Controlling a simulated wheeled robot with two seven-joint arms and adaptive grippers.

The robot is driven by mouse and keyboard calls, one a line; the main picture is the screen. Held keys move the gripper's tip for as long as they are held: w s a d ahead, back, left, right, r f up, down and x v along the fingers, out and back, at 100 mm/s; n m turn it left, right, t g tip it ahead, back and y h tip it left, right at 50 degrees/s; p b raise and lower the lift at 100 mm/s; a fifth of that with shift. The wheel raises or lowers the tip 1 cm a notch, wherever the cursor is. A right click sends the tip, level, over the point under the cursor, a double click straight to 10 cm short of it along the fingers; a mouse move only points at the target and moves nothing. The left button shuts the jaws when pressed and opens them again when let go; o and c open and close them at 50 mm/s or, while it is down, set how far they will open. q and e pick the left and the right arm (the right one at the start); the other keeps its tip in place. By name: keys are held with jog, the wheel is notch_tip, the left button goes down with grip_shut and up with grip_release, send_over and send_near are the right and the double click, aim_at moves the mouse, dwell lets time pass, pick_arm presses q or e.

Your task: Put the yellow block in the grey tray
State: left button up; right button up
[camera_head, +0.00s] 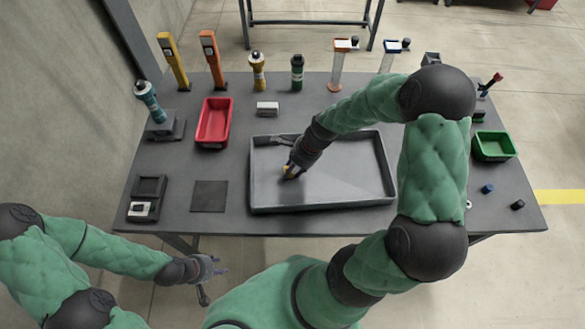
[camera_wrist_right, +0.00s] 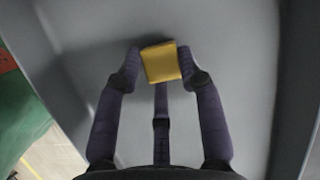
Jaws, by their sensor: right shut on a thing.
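The yellow block (camera_wrist_right: 161,63) is between the fingertips of my right gripper (camera_wrist_right: 158,68) in the right wrist view, with the fingers touching its sides. In the head view the right gripper (camera_head: 289,170) is inside the grey tray (camera_head: 375,197), left of its middle, and only a bit of the yellow block shows under it. Whether the block touches the tray floor I cannot tell. My left gripper (camera_head: 208,270) is in front of the table's near left edge, away from the tray, with its fingers apart and nothing between them.
A red bin (camera_head: 213,124) stands left of the tray and a green bin (camera_head: 493,146) at the right. A dark square mat (camera_head: 209,196) lies left of the tray. Bottles and stands line the back edge. A blue block (camera_head: 487,188) and a black piece (camera_head: 517,205) lie front right.

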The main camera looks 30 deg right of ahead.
jog(key=o, duration=1)
jog(key=p+v, duration=0.4)
jog(key=v, duration=0.8)
jog(key=shift+r, duration=0.1)
